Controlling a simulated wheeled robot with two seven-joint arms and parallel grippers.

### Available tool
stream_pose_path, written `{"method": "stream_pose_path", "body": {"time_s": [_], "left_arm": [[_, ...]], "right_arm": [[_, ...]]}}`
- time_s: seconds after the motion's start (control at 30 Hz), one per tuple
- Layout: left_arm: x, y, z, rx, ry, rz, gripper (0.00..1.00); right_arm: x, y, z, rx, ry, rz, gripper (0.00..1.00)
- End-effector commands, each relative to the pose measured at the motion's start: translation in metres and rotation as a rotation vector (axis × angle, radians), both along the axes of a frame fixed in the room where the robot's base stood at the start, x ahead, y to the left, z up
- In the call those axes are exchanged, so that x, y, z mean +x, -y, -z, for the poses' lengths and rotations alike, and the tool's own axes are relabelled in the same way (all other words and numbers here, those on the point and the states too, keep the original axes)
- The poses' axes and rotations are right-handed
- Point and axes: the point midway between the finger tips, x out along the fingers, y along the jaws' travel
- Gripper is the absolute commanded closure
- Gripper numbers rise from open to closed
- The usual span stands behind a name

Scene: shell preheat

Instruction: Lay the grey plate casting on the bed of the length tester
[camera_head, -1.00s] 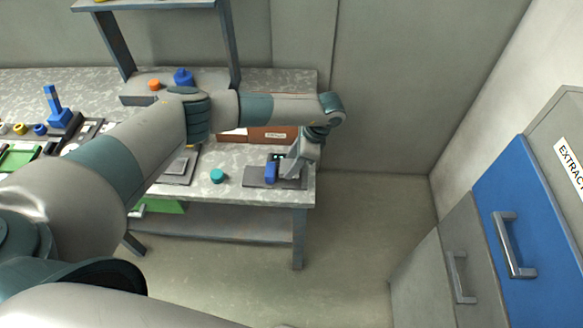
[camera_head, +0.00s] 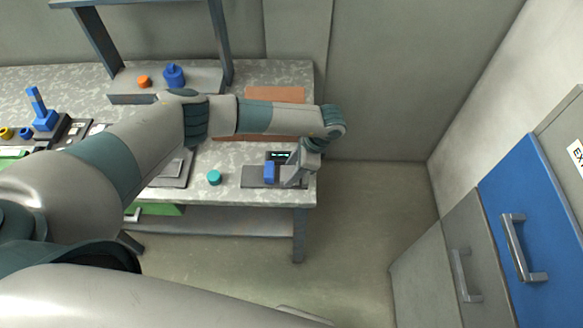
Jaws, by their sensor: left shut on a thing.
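The length tester (camera_head: 256,172) is a low grey bed at the front right corner of the bench, with a blue block (camera_head: 269,172) and a dark unit with a lit green display (camera_head: 280,155). My left gripper (camera_head: 291,182) points down over the right part of the tester, just right of the blue block. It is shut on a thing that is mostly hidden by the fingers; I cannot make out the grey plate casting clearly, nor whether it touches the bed. My right gripper is not in view.
A teal knob-like piece (camera_head: 214,177) stands left of the tester. A grey plate-like fixture (camera_head: 170,170) lies further left. A brown box (camera_head: 275,95) is behind my arm. Blue (camera_head: 173,75) and orange (camera_head: 144,81) pieces stand on the rear shelf base. Cabinets with a blue door (camera_head: 520,215) stand right.

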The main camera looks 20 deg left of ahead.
Motion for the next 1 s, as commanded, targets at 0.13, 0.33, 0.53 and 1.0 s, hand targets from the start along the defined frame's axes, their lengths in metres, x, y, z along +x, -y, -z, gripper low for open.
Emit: {"method": "stream_pose_path", "body": {"time_s": [0.13, 0.33, 0.53, 1.0], "left_arm": [[0.0, 0.0, 0.0, 0.001, 0.0, -0.001, 0.46], [0.0, 0.0, 0.0, 0.001, 0.0, -0.001, 0.46], [0.001, 0.002, -0.005, -0.001, 0.001, 0.0, 0.46], [0.009, 0.027, -0.066, -0.001, 0.004, 0.002, 0.46]], "right_arm": [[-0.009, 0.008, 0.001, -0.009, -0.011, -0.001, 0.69], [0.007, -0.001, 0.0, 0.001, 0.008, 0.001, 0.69], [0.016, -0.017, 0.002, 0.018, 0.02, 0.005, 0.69], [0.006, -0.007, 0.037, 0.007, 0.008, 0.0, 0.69]]}}
